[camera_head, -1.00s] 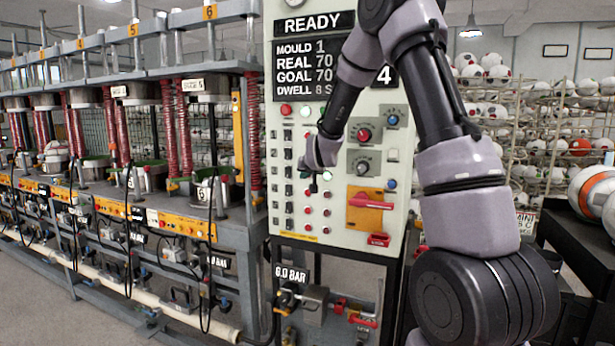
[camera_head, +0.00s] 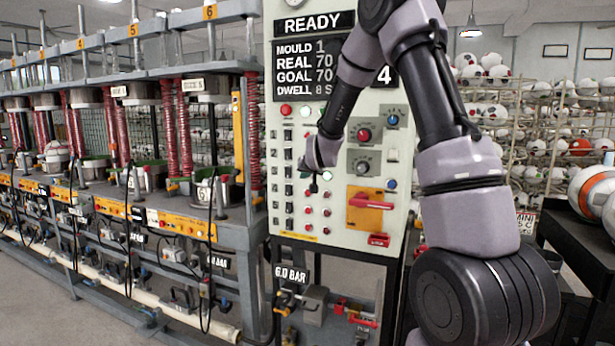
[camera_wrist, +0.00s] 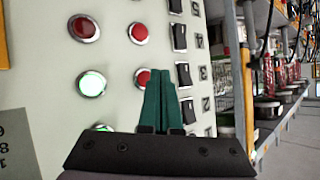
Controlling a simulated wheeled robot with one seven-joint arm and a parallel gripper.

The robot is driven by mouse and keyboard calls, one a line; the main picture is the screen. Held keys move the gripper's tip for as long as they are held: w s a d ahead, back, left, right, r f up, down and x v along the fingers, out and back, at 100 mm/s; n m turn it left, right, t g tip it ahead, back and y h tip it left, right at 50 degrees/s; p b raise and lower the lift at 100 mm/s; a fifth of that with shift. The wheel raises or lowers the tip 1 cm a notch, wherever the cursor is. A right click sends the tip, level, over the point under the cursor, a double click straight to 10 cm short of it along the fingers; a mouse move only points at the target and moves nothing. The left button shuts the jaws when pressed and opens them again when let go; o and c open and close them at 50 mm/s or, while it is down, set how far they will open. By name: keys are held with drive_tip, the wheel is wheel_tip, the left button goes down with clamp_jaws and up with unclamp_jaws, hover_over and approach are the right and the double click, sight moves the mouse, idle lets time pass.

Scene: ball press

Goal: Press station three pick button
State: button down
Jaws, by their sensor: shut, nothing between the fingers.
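The control panel (camera_head: 345,215) has rows of round buttons and black rocker switches. Contact cannot be told.
A red rotary handle on an orange plate (camera_head: 370,205) and several knobs are right of the gripper on the panel. A row of presses (camera_head: 130,180) stands at the left. A ball rack (camera_head: 560,130) is behind at the right.

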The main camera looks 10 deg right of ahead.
drive_tip(key=shift+w, duration=0.1)
idle(0.3)
drive_tip(key=shift+w+d, duration=0.25)
drive_tip(key=shift+w+d, duration=0.25)
drive_tip(key=shift+w, duration=0.05)
idle(0.7)
drive_tip(key=shift+a, duration=0.1)
drive_tip(key=shift+s+a, duration=0.4)
drive_tip(key=shift+s, duration=0.25)
drive_tip(key=s+a, duration=0.1)
drive_tip(key=s, duration=0.1)
drive_tip(key=s+a, duration=0.2)
idle(0.5)
idle(0.5)
